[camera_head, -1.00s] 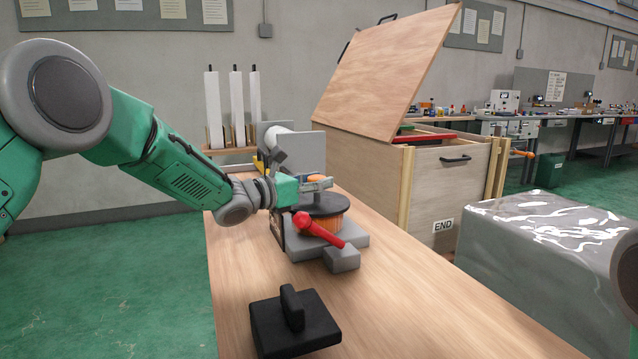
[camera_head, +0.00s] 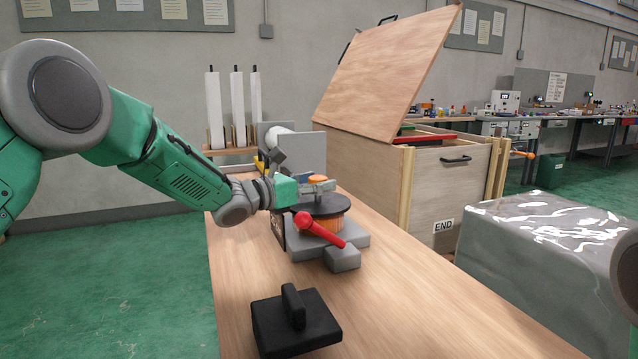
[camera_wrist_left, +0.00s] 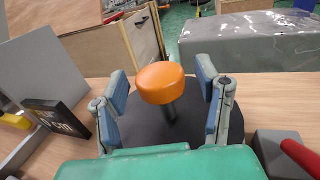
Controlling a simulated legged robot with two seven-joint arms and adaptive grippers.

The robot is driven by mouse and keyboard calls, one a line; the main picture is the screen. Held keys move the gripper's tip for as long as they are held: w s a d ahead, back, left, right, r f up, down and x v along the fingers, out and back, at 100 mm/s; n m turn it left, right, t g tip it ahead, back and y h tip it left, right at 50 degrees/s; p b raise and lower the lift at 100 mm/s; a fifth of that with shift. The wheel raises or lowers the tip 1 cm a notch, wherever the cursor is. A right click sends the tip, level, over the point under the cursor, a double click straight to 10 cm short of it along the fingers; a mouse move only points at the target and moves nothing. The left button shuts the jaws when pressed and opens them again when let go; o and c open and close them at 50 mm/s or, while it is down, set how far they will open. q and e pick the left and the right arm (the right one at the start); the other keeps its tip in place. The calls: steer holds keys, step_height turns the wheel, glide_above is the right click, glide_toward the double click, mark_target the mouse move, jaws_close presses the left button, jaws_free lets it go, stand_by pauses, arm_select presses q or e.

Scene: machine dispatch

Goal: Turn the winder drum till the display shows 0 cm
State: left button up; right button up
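The winder drum (camera_head: 320,205) has a black top disc and orange winding, on a grey base on the bench. Its orange knob (camera_wrist_left: 160,83) stands up on a short post from the disc. My left gripper (camera_head: 318,187) is at the knob; in the left wrist view its fingers (camera_wrist_left: 163,80) are open, one on each side of the knob, with gaps. The dark display (camera_wrist_left: 62,118) stands left of the drum, at a slant; its large figures look like "0 cm". In the head view the display is mostly hidden behind my wrist. My right gripper is out of view.
A red-handled lever (camera_head: 318,230) with a grey block (camera_head: 342,258) is in front of the drum. A black handled block (camera_head: 295,325) lies on the near bench. A wooden crate (camera_head: 440,190) with raised lid and a wrapped grey box (camera_head: 540,250) stand to the right.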

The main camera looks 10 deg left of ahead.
arm_select(q)
steer(key=v, duration=1.2)
steer(key=shift+w+a, duration=0.1)
steer(key=shift+w, duration=0.05)
